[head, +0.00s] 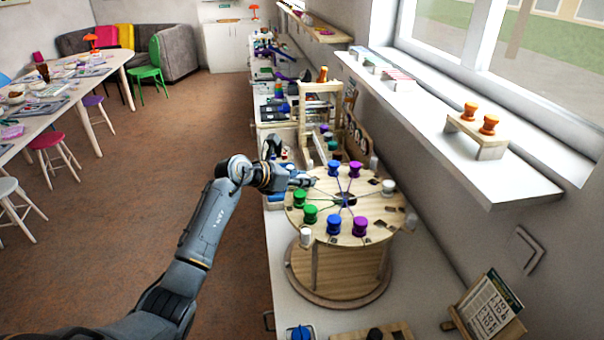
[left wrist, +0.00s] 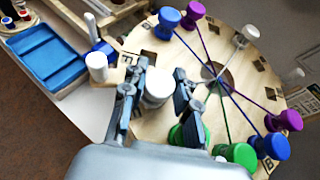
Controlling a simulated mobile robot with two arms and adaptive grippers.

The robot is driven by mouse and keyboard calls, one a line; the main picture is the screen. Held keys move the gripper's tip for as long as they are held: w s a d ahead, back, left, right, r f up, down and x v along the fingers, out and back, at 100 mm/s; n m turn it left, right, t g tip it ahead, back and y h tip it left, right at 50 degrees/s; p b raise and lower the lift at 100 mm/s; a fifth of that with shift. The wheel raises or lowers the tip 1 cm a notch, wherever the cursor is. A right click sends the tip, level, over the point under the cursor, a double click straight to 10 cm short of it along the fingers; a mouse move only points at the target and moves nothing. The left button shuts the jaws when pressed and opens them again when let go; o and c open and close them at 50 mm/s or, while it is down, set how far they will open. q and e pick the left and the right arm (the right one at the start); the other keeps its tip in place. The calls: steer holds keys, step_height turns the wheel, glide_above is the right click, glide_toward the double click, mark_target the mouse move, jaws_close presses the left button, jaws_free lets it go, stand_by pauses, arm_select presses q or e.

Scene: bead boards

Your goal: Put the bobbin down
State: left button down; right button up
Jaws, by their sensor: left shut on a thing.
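In the left wrist view my left gripper (left wrist: 157,92) is shut on a white bobbin (left wrist: 158,82), one finger on each side. The bobbin is at the disc's edge, close to a dark slot; whether it touches the wood cannot be told. Green bobbins (head: 310,214), blue bobbins (head: 334,224), purple bobbins (head: 360,226) and another white bobbin (head: 388,187) sit around the disc, with threads running to its centre. My right gripper is out of view.
White-topped posts (head: 306,237) stand around the disc. A blue tray (left wrist: 48,55) lies beside it. A wooden frame (head: 320,105) stands behind. A shelf with orange bobbins (head: 489,125) is on the right, and a card stand (head: 487,310) at the front right. Open floor lies left.

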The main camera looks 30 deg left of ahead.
arm_select(q)
steer(key=shift+f, duration=0.1)
steer(key=shift+f, duration=0.15)
steer(key=c, duration=1)
jaws_free()
steer(key=shift+r, duration=0.25)
steer(key=shift+s+a, duration=0.2)
steer(key=shift+s, duration=0.05)
steer(key=shift+b+v, duration=1.85)
steer(key=shift+v, duration=3.9)
